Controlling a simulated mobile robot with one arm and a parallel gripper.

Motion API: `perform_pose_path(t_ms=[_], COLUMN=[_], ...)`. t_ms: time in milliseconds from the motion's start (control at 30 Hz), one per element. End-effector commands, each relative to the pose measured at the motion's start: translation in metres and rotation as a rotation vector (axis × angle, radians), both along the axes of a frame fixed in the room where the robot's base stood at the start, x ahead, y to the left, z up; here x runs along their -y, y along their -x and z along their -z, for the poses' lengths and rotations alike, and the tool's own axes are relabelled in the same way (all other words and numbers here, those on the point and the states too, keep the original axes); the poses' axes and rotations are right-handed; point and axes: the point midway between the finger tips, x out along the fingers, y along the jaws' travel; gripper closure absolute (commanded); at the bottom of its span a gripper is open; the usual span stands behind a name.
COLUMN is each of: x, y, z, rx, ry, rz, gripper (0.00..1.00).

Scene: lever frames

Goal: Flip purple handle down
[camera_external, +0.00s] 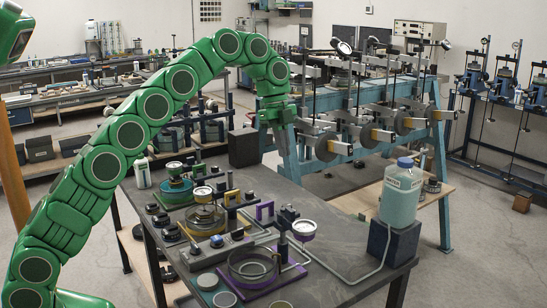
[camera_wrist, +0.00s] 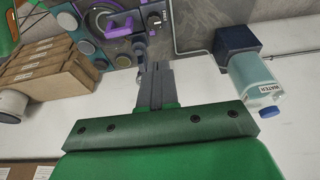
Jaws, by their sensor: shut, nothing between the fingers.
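A purple arch-shaped handle (camera_external: 265,211) stands up from a fixture on the dark table in the outside view. A purple base plate (camera_external: 276,284) lies nearer the front edge, under a round dark ring. My gripper (camera_external: 286,148) is raised above and behind the handle, clear of the table fixtures. In the wrist view, the closed fingers (camera_wrist: 154,66) are empty. Purple parts (camera_wrist: 120,27) show beyond and left of the fingertips; I cannot tell which of them is the handle there.
A water bottle (camera_external: 400,193) stands on a dark block (camera_external: 393,243) at the table's right; the bottle also shows in the wrist view (camera_wrist: 258,85). A blue-framed rig (camera_external: 435,130) stands behind.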

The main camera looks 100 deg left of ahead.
Motion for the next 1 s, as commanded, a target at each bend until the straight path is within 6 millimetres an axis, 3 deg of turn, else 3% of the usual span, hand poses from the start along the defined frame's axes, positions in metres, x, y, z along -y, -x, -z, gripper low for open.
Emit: perform_pose_path(t_ms=[1000], x=[0.007], y=[-0.003], z=[0.029], rx=[-0.010], ry=[0.011], rz=[-0.001], gripper=[1.00])
